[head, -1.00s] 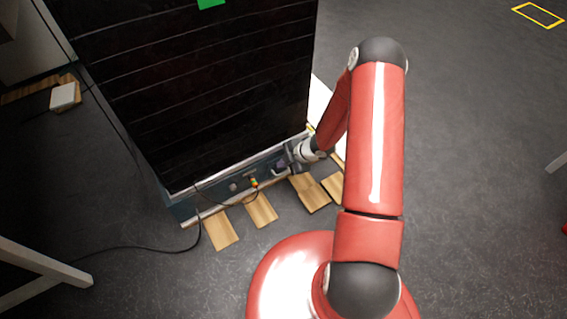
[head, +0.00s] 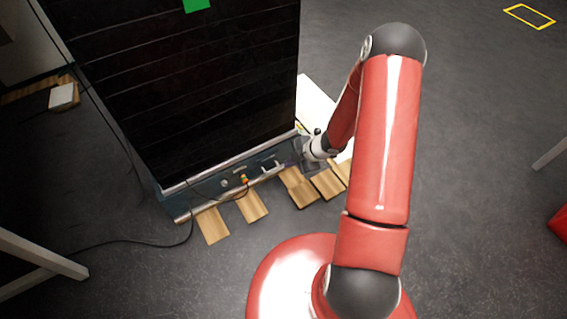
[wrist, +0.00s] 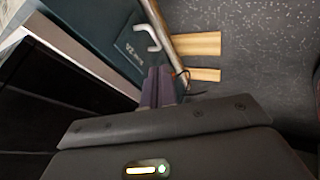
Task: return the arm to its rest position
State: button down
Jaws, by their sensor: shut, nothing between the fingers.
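My red arm (head: 385,140) is bent, with its forearm reaching down behind the upper arm to the front lower right corner of a large dark cabinet (head: 190,85). In the wrist view my gripper (wrist: 158,86) shows its two dark fingers together with nothing between them. They are near the cabinet's teal base panel (wrist: 125,38) and a hook-shaped metal handle (wrist: 148,38), and look apart from the handle. In the head view the gripper is small and partly blends into the dark background beside the cabinet.
Several wooden boards (head: 252,205) lie on the floor along the cabinet's base. A black cable (head: 130,245) runs across the floor to the left. A white frame leg (head: 40,255) stands at lower left. The grey floor (head: 480,130) to the right is mostly clear.

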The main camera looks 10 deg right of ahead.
jog(key=w+d+r+m+t+h+p, duration=0.1)
jog(key=w+d+r+m+h, duration=0.2)
jog(key=r, duration=0.7)
jog(key=d+r+m+t+h+p, duration=0.1)
jog(key=d+r+m+h+p, duration=0.2)
jog(key=r, duration=0.6)
jog(key=s+d+r+m+t+h, duration=0.1)
jog(key=s+r+m, duration=0.1)
jog(key=r, duration=0.5)
jog(key=s+d+r+m+h, duration=0.1)
jog(key=s+r+m+h, duration=0.15)
jog(key=r, duration=0.45)
jog(key=s+a+r+m+y+p, duration=0.1)
jog(key=s+a+r+m, duration=0.2)
jog(key=s, duration=0.4)
jog(key=s+a+r+m+g+y+p, duration=0.1)
jog(key=s+a+r+m, duration=0.2)
jog(key=s+r, duration=0.3)
jog(key=s+a+r+m+y+p, duration=0.1)
jog(key=s+r+m, duration=0.3)
jog(key=s, duration=0.5)
jog(key=shift+a+r, duration=0.35)
jog(key=shift+a, duration=0.55)
jog(key=shift+s, duration=0.1)
